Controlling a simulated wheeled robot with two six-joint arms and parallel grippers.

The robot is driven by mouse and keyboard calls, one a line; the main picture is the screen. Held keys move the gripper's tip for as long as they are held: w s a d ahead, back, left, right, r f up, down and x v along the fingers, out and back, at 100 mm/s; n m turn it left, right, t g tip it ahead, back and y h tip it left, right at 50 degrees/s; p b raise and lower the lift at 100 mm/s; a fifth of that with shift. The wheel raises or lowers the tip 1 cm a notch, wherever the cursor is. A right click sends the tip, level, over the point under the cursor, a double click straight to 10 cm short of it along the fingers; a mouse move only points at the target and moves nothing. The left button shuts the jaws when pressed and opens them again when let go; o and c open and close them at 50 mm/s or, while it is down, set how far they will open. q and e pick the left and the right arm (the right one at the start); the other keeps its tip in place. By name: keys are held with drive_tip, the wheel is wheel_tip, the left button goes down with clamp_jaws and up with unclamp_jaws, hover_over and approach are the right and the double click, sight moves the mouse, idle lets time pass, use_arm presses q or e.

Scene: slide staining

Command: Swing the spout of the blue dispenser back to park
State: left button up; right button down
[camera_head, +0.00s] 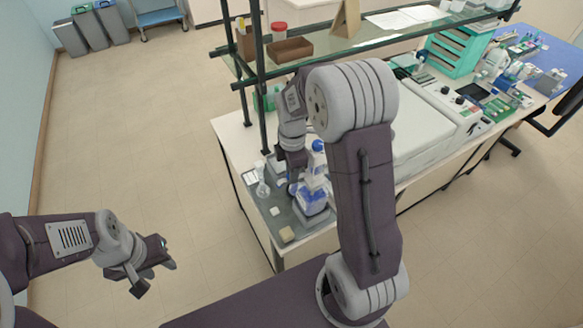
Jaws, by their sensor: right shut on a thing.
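The blue dispenser (314,198) stands on the dark tray (282,211) at the near left end of the bench, with a blue top and a blue-and-white body. My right arm reaches over it and partly covers it. My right gripper (294,180) points down at the left side of the dispenser and is shut at its spout. The spout itself is too small and covered to make out its angle. My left gripper (158,277) is open and empty, over the floor left of the bench.
A glass flask (262,188) stands left of the dispenser on the tray. A tan block (287,234) lies at the tray's near edge. A shelf with dark posts (259,80) rises behind. A large pale machine (425,130) fills the bench to the right.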

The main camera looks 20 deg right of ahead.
drive_tip(key=shift+s+n, duration=0.65)
drive_tip(key=shift+n, duration=0.25)
drive_tip(key=c, duration=1.4)
unclamp_jaws()
drive_tip(key=shift+o, duration=0.2)
wheel_tip(320, 180, up, 9)
drive_tip(key=b, duration=0.1)
drive_tip(key=shift+b, duration=0.35)
